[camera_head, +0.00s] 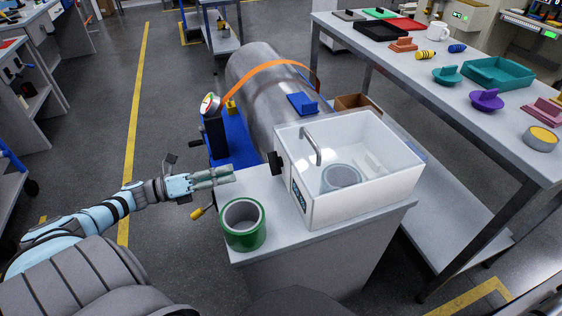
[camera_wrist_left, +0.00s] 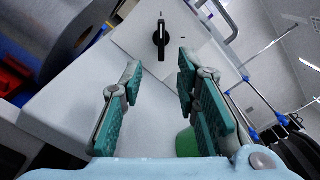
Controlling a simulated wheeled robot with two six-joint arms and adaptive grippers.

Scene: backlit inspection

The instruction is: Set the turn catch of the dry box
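The dry box (camera_head: 317,201) is a white box with a clear top and a metal handle (camera_head: 311,146), standing on a grey cabinet. Its black turn catch (camera_head: 275,163) is on the side facing my left gripper (camera_head: 228,174). In the left wrist view the turn catch (camera_wrist_left: 160,39) is a black knob, its bar roughly upright in the picture, with small dark marks above and to the right. My left gripper (camera_wrist_left: 159,72) is open and empty. Its fingers point at the catch, which shows beyond and between the tips, apart from them. My right gripper is not in view.
A green-sided roll (camera_head: 243,232) stands on the cabinet just in front of the gripper. A large metal cylinder (camera_head: 262,85) with an orange strap lies behind the box. A bench (camera_head: 450,97) with several small parts stands at right. Open floor lies at left.

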